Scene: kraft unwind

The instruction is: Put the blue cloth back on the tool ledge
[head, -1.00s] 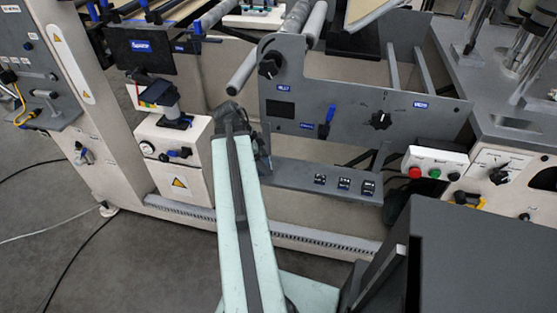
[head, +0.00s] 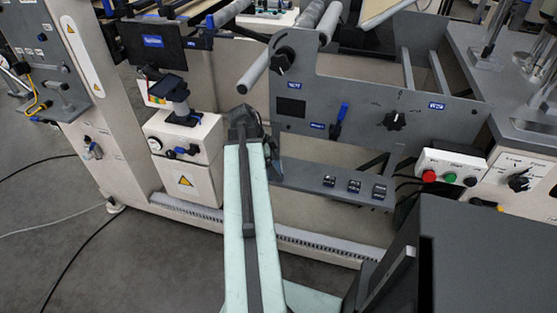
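My arm reaches up the middle of the head view, and its dark wrist end (head: 245,124) is in front of the machine, below the grey roller. The fingers of my gripper cannot be made out, so whether it is open, shut or holding anything is not shown. I see no blue cloth that I can make out. A narrow grey ledge (head: 312,184) runs along the bottom of the grey side panel, just right of my wrist, with small black switches on its right part. I cannot tell whether this is the tool ledge.
The grey side panel (head: 360,112) carries a black knob and a blue-handled lever. A white box with red, green and black buttons (head: 450,168) is at the right. A cream cabinet (head: 180,155) with a small screen stands left of my arm. Cables lie on the open floor at left.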

